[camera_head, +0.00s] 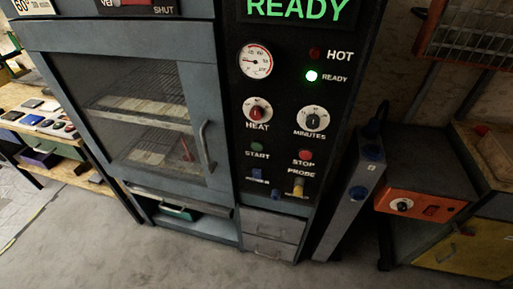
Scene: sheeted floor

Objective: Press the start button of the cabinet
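The cabinet (220,160) stands ahead, grey-blue, with a glass door (130,110) that is shut on wire shelves. Its black control panel is on the right side. The green start button (257,147) sits on the panel below the word START's row of knobs, left of the red stop button (305,156). A green READY lamp (312,76) is lit, and a green READY display (300,9) glows at the top. The HOT lamp (315,53) is dark red. Neither of my grippers is in view.
A heat knob (257,112), a minutes knob (313,118) and a dial gauge (256,61) share the panel. A wooden shelf with small items (45,122) is at left. An orange unit (425,206) stands at right. The floor (150,255) in front is clear.

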